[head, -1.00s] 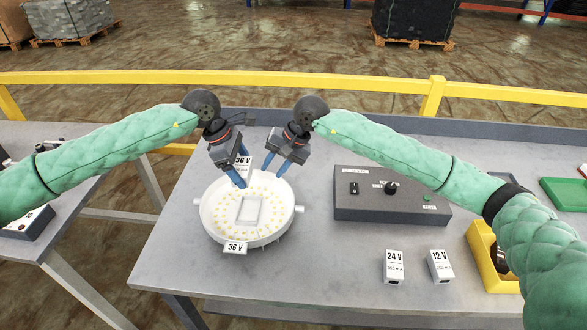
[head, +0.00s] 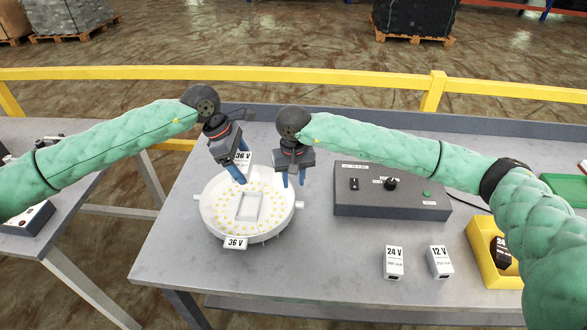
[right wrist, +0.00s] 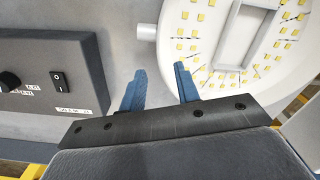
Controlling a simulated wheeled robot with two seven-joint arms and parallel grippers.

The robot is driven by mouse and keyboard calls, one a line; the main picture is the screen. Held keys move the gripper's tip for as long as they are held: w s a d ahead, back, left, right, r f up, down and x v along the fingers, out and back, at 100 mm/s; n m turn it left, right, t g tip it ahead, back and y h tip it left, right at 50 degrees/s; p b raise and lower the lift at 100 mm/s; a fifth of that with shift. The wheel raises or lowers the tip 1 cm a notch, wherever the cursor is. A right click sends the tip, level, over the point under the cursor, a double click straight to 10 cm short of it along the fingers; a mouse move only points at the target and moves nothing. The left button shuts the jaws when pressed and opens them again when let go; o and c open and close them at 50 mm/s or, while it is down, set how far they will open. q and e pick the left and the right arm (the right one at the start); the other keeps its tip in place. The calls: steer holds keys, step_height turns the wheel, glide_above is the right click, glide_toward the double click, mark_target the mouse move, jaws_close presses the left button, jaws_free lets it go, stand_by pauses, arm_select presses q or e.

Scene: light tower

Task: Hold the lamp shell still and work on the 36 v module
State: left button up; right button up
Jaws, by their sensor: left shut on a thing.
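The lamp shell (head: 207,217) is a round white dish with yellow LED dots and a raised rectangular frame in its middle. It lies on the table and carries a 36 V label at its front. My right gripper (head: 291,183) is open and empty, above the table by the shell's back right edge. In the right wrist view its blue fingers (right wrist: 160,90) are apart beside the shell (right wrist: 205,22).
A dark control box (head: 390,208) with a switch and knob stands right of the shell. The 24 V module (head: 394,263) and 12 V module (head: 440,262) stand in front of it. A yellow bin (head: 487,272) at the right holds a dark item. The front middle table is clear.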

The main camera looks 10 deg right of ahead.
mark_target(294, 194)
step_height(294, 194, down, 7)
steer(key=shift+r, duration=0.2)
stand_by(0.3)
jaws_close()
stand_by(2.3)
